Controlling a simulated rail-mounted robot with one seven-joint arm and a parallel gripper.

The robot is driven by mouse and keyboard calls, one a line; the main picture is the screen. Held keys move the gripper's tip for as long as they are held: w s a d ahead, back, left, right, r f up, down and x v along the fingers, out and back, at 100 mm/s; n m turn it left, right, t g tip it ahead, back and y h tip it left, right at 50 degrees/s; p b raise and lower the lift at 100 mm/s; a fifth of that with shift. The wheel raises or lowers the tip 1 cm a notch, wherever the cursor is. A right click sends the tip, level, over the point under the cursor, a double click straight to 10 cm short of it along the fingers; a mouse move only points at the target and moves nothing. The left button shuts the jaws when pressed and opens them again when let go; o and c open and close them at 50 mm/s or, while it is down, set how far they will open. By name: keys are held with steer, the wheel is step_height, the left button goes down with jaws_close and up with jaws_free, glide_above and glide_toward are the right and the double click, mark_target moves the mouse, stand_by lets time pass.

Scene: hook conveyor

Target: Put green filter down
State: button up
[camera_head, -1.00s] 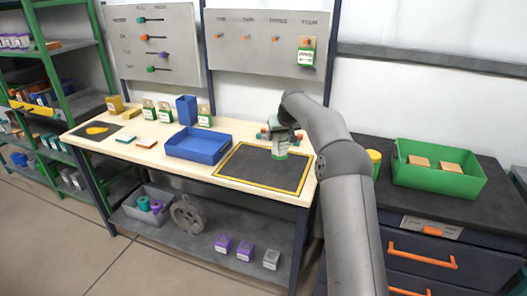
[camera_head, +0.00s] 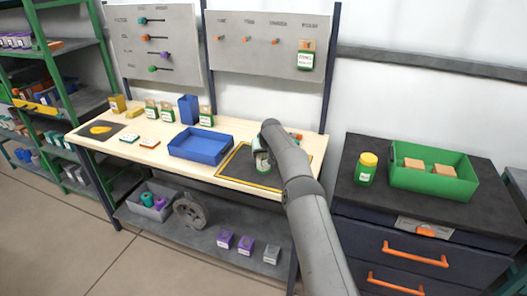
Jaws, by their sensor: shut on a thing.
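My gripper (camera_head: 263,150) is over the black mat with a yellow border (camera_head: 236,172), on the right part of the wooden workbench. It is shut on the green filter (camera_head: 262,161), a small white and green canister. My arm hides part of the filter and the right part of the mat. The filter looks upright and low over the mat. I cannot tell whether it touches the mat.
A blue tray (camera_head: 200,149) lies just left of the mat. Several green-and-white boxes and a blue bin (camera_head: 188,109) stand at the back. To the right, a yellow-capped green jar (camera_head: 366,169) and a green crate (camera_head: 437,182) stand on a dark cabinet.

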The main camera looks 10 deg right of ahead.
steer(key=o, duration=1.1)
steer(key=shift+r, duration=0.15)
steer(key=a+b+v, duration=0.1)
steer(key=b+v, duration=0.3)
steer(key=v, duration=0.8)
steer(key=s+r+g, duration=0.2)
steer(key=s+r, duration=0.3)
steer(key=s, duration=0.8)
steer(key=s+d+f+g, duration=0.1)
steer(key=s+f+g, duration=0.1)
steer(key=s, duration=1.9)
steer(key=s+f+m+g, duration=0.1)
steer(key=s+f, duration=0.2)
steer(key=s, duration=1.9)
steer(key=shift+s+d+g+h, duration=0.3)
steer(key=shift+s+d+g, duration=0.05)
steer(key=shift+g, duration=0.05)
